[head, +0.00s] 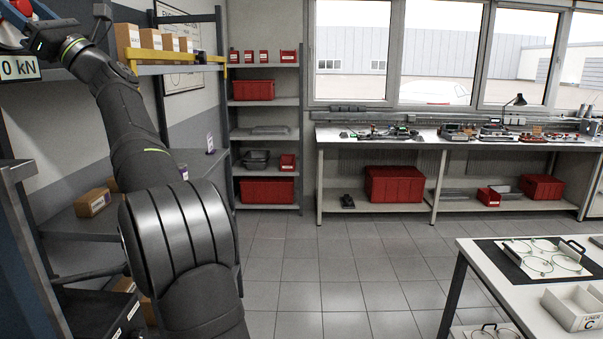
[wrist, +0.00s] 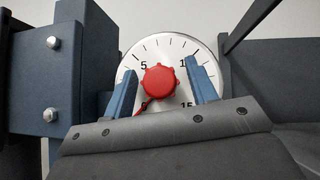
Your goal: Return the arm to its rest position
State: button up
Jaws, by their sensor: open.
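In the wrist view my gripper (wrist: 160,70) is open, its two blue fingers spread on either side of a red lobed knob (wrist: 159,81). The knob sits in front of a round white dial gauge (wrist: 178,48) with black numbers. I see a gap between the knob and each finger; how near the fingertips are in depth I cannot tell. In the head view my arm (head: 125,115) reaches up to the upper left corner, beside a "0 kN" display (head: 18,69). The fingers are not clear there.
A blue bolted frame (wrist: 62,85) stands close on the left in the wrist view. Shelves with cardboard boxes (head: 127,40) and a yellow bar (head: 175,56) are close to my arm. A white table (head: 500,291) stands at lower right. The middle floor is clear.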

jog(key=v, duration=1.7)
jog(key=x, duration=1.7)
jog(key=shift+a, duration=0.1)
jog(key=m+t, duration=0.3)
jog(key=shift+s+r+y, duration=0.1)
jog(key=shift+r+y, duration=0.05)
jog(key=shift+y, duration=0.15)
jog(key=m+t, duration=0.4)
jog(key=v, duration=1.7)
jog(key=shift+d+m, duration=0.25)
jog(key=shift+m, duration=0.05)
